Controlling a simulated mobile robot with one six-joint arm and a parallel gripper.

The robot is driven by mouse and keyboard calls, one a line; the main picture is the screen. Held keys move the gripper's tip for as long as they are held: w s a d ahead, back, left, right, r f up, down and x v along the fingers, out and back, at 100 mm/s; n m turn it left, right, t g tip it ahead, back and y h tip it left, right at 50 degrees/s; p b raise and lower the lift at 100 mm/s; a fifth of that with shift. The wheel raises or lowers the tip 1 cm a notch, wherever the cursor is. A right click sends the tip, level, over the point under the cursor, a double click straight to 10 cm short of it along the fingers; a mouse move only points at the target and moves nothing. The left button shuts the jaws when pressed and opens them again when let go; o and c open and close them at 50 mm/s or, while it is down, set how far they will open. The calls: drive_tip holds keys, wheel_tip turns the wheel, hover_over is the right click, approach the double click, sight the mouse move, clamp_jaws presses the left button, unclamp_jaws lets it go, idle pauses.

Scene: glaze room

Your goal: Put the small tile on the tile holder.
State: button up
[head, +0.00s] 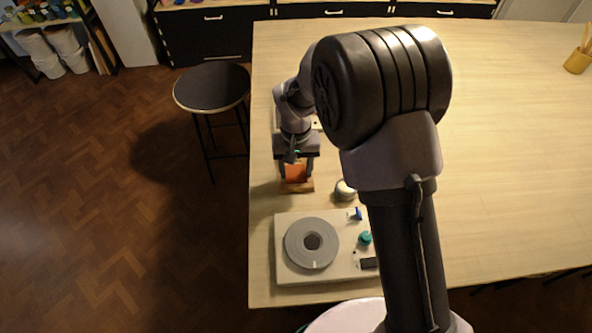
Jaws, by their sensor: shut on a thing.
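My gripper (296,168) points down over the left part of the table, its two fingers on either side of an orange tile (295,173). It is shut on this tile, which stands roughly upright. A small light-brown wooden piece (299,187), which looks like the tile holder, is just below the tile in the picture. At this size I cannot tell whether the tile touches the holder or hangs just above it. My wrist hides the area behind the tile.
A pale board (290,276) with a grey ring-shaped disc (299,255) and small blue and teal parts lies in front of the holder. A small round jar (345,190) stands right of the holder. A stool (211,88) is beside the table (490,170), whose right side is mostly clear.

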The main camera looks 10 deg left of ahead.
drive_tip(key=o, duration=1.4)
drive_tip(key=shift+w+f, duration=0.1)
drive_tip(key=shift+f, duration=0.05)
